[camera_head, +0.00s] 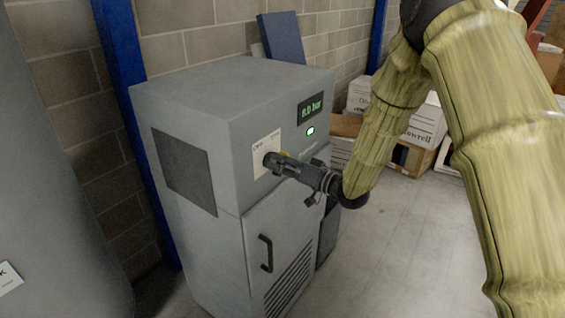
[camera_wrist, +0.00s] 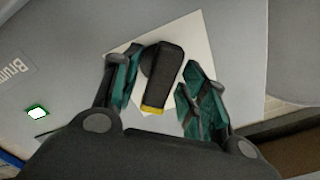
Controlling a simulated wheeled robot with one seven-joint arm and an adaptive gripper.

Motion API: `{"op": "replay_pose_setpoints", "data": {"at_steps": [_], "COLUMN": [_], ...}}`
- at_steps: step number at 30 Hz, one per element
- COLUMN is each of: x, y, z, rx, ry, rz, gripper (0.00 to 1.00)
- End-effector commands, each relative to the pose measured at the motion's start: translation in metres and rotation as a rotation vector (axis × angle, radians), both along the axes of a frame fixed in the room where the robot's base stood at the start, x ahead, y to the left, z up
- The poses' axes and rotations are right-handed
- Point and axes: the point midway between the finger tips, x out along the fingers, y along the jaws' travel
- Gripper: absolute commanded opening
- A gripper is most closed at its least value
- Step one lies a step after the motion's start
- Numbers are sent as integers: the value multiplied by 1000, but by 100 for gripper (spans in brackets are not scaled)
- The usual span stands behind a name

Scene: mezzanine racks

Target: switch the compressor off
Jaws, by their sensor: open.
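The compressor (camera_head: 190,95) is a grey cabinet standing by the block wall in the head view. Its front has a pale switch plate (camera_head: 261,150) with small lettering, partly hidden by my gripper (camera_head: 272,161). In the wrist view, a black rotary knob (camera_wrist: 160,72) with a yellow tip sits on the plate (camera_wrist: 197,40). My gripper is open, with one dark green-padded finger on each side of the knob. The knob's tip points toward the bottom of the wrist view, slightly left. I cannot tell whether either finger touches it.
A green display (camera_head: 311,108) reads about 8.0 bar, with a lit white indicator (camera_head: 310,132) below. A door handle (camera_head: 265,253) protrudes lower on the cabinet. Boxes (camera_head: 425,122) stand behind my arm. A grey rounded body (camera_head: 50,170) stands at left. Floor at right is clear.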

Motion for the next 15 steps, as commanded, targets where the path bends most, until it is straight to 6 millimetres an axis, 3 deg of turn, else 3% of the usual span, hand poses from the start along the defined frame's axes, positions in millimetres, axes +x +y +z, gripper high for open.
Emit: {"op": "replay_pose_setpoints", "data": {"at_steps": [8,15], "x": [1,1], "y": [1,1], "z": [0,0], "rx": [0,0], "ry": [0,0], "rz": [0,0], "gripper": [43,3]}}
